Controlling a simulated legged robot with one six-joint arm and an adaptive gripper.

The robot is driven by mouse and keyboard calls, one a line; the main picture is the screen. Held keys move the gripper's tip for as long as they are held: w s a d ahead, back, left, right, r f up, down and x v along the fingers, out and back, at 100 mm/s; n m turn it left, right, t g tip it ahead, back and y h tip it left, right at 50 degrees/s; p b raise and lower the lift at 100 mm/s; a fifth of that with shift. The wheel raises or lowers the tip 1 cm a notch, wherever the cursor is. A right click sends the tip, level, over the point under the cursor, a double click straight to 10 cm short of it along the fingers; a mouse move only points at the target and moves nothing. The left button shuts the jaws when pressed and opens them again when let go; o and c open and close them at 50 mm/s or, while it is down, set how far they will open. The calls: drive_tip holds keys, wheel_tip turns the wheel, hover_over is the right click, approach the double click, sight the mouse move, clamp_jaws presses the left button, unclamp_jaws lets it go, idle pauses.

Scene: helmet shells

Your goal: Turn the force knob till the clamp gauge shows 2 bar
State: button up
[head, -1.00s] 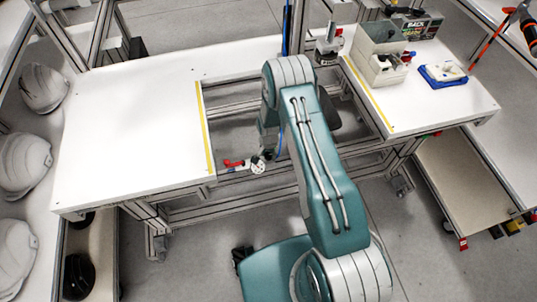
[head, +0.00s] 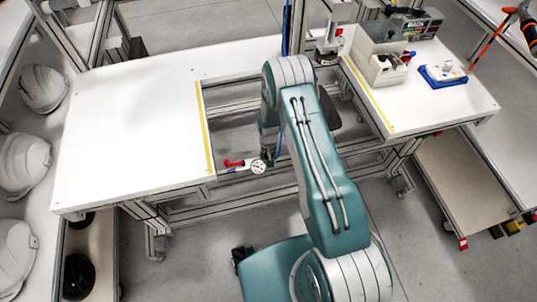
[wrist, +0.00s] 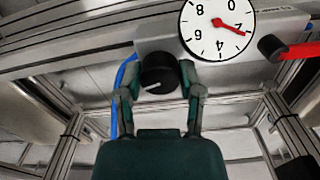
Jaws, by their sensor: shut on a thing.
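The force knob (wrist: 158,72) is a round black knob with a white pointer line, below the grey clamp block in the wrist view. My gripper (wrist: 162,80) has one finger on each side of it and is shut on it. The clamp gauge (wrist: 217,28) is a white dial with a red needle, just right of the knob. The needle points right and slightly down, close to the 2, a little toward the 4 side. In the head view the gauge (head: 258,167) shows small beside my arm. The knob is hidden there.
A red-handled lever (head: 234,163) sits left of the gauge; its red part (wrist: 300,50) shows at right in the wrist view. A white table (head: 130,130) lies left, with a yellow strip at its edge. A grey bin (head: 378,55) and blue tray (head: 443,75) stand at right.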

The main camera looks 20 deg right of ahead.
clamp_jaws()
drive_tip(key=o, duration=1.1)
unclamp_jaws()
wheel_tip(320, 180, up, 12)
drive_tip(key=shift+a+f, duration=0.1)
